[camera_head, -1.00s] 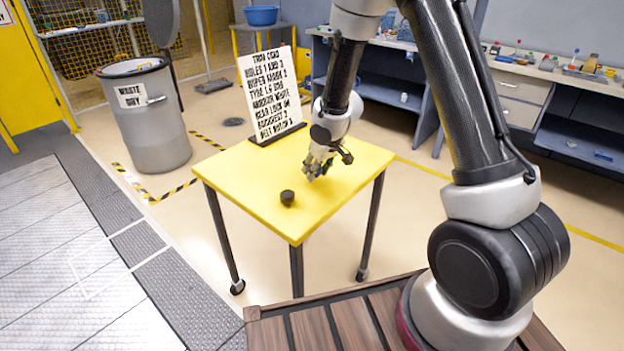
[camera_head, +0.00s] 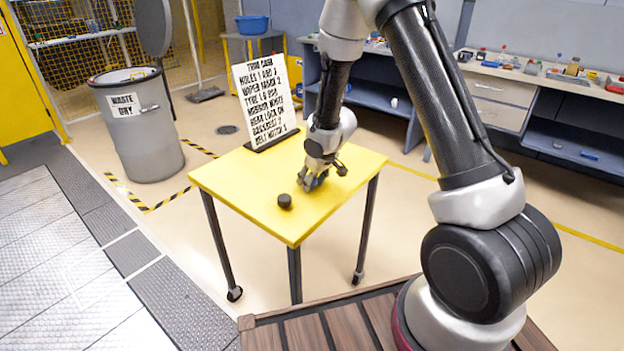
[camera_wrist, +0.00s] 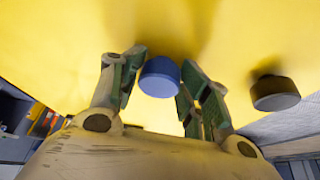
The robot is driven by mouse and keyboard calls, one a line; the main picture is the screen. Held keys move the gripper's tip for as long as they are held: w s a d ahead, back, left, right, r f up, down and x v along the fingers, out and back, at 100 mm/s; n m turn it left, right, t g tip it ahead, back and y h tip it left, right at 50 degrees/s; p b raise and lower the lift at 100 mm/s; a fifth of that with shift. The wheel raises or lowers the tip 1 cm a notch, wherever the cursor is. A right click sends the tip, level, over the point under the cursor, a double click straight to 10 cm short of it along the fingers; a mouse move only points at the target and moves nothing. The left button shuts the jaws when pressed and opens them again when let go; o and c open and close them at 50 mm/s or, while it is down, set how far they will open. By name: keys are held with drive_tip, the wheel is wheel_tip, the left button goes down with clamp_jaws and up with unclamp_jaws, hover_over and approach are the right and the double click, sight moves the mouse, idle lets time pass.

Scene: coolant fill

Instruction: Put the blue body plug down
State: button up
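The blue body plug (camera_wrist: 160,77) sits between the two fingers of my gripper (camera_wrist: 161,88) in the wrist view, with a finger against each side. In the head view my gripper (camera_head: 314,180) is low over the yellow tabletop (camera_head: 240,185), right of its middle, and a bit of the blue plug (camera_head: 318,180) shows among the fingers. I cannot tell whether the plug touches the tabletop. A black round plug (camera_head: 285,201) stands on the table to the left and nearer; it also shows at the right in the wrist view (camera_wrist: 275,93).
A grey waste bin (camera_head: 140,130) stands at the left. A blue workbench (camera_head: 375,92) with small items runs along the back.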

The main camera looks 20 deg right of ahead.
drive_tip(key=shift+o, duration=1)
drive_tip(key=shift+s+f, duration=0.2)
drive_tip(key=shift+f, duration=0.4)
drive_tip(key=shift+r, duration=0.1)
drive_tip(key=shift+r, duration=0.3)
drive_tip(key=v, duration=1.2)
drive_tip(key=shift+w+r, duration=0.25)
drive_tip(key=shift+r, duration=0.25)
